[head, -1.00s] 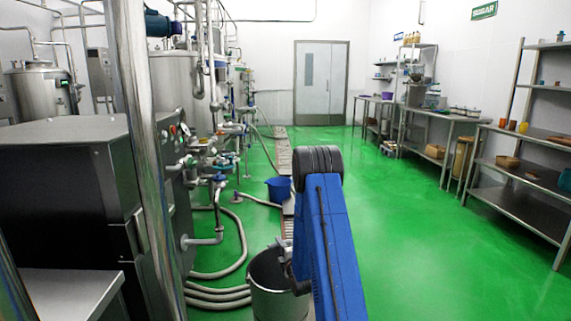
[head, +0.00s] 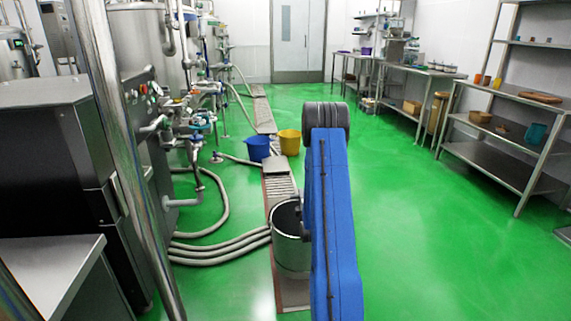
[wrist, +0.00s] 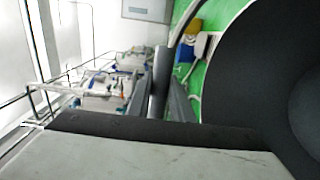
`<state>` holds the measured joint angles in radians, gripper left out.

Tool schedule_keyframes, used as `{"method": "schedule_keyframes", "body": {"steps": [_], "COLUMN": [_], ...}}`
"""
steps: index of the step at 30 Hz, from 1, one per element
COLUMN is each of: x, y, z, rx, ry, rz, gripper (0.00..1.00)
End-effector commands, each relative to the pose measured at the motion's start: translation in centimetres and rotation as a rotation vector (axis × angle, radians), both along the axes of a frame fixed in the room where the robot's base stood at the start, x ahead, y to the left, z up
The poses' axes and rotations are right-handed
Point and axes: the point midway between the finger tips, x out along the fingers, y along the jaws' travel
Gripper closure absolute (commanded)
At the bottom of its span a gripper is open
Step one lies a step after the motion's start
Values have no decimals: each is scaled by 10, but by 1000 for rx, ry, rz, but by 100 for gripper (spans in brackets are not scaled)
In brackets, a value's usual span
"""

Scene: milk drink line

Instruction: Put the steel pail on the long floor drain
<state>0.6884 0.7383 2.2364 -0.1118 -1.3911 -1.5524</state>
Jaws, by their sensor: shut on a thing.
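The steel pail (head: 290,252) is upright in the head view, left of my blue arm, which covers its right side. Its dark inside fills the right of the wrist view (wrist: 275,65).
A blue bucket (head: 257,148) and a yellow bucket (head: 289,142) stand by the drain farther off. Grey hoses (head: 215,250) lie on the floor left of the pail. Machines with valves line the left, steel shelves (head: 500,165) the right. Green floor on the right is clear.

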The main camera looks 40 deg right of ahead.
Motion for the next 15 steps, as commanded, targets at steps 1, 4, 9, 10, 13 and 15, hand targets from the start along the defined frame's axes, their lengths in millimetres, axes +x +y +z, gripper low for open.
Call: {"method": "schedule_keyframes", "body": {"steps": [1,4,9,10,13,15], "x": [1,1,1,1,1,1], "y": [-1,0,0,0,0,0], "z": [-3,-15,-33,-35,-41,-43], "rx": [-3,-3,-3,-3,-3,-4], "ry": [-4,-4,-4,-5,-5,-6], "rz": [0,1,1,1,1,1], "gripper": [100,100,100,100,100,100]}}
